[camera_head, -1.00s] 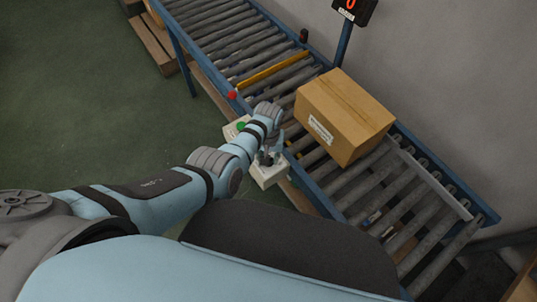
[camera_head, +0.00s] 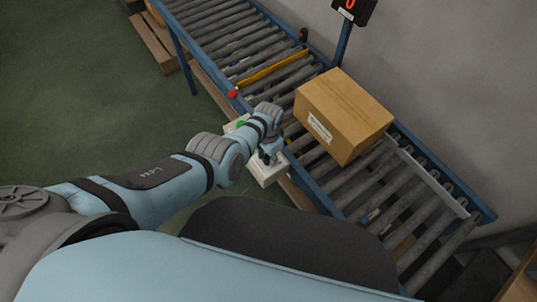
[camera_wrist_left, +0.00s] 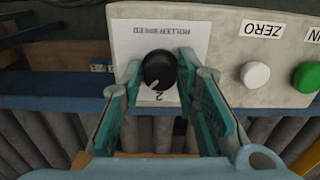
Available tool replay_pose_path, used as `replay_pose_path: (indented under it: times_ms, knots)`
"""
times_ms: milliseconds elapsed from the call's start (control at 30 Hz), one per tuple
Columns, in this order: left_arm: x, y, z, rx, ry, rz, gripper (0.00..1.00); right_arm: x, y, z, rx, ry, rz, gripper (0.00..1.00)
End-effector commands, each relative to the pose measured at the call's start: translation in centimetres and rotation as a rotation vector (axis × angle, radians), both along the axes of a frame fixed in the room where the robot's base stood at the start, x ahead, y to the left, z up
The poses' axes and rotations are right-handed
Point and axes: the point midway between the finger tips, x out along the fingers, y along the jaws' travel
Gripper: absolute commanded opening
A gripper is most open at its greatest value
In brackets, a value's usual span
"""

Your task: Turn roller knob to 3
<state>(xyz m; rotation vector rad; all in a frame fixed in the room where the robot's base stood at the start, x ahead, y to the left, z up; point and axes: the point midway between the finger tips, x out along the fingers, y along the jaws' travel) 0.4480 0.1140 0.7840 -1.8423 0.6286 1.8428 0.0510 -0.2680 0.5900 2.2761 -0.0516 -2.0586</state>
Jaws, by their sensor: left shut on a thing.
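The roller knob (camera_wrist_left: 158,70) is a round black knob with a white pointer mark, on a white label reading ROLLER SPEED. The label looks upside down in the left wrist view, with a "2" just below the knob. Other dial numbers are hidden or too small to read. My left gripper (camera_wrist_left: 160,82) has its teal-padded fingers on either side of the knob, shut on it. In the head view, my left gripper (camera_head: 268,156) is at the pale control box (camera_head: 268,174) on the conveyor's near side and hides the knob. My right gripper is not in view.
A white ZERO button (camera_wrist_left: 255,75) and a green button (camera_wrist_left: 307,77) sit beside the knob. A red button (camera_head: 232,94) stands on the conveyor's near rail. A cardboard box (camera_head: 343,112) rests on the rollers (camera_head: 240,45). A display (camera_head: 354,10) stands on a post behind.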

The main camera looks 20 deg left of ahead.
Motion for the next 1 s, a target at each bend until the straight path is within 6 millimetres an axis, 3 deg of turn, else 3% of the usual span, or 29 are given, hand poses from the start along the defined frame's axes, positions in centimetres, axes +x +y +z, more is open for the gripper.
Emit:
replay_pose_path:
  times_ms: [600,633,733,1000]
  knots:
    - [0.05,-0.01,0.02,0.0,-0.001,-0.051,0.01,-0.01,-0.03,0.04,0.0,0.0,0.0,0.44]
    - [0.05,-0.01,0.02,0.0,-0.001,-0.051,0.3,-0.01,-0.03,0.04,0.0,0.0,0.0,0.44]
    - [0.05,-0.02,0.02,0.0,-0.001,-0.051,0.46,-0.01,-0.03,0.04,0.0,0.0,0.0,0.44]
    - [0.02,-0.02,0.01,-0.001,-0.001,-0.05,0.49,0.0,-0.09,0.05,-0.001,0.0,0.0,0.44]
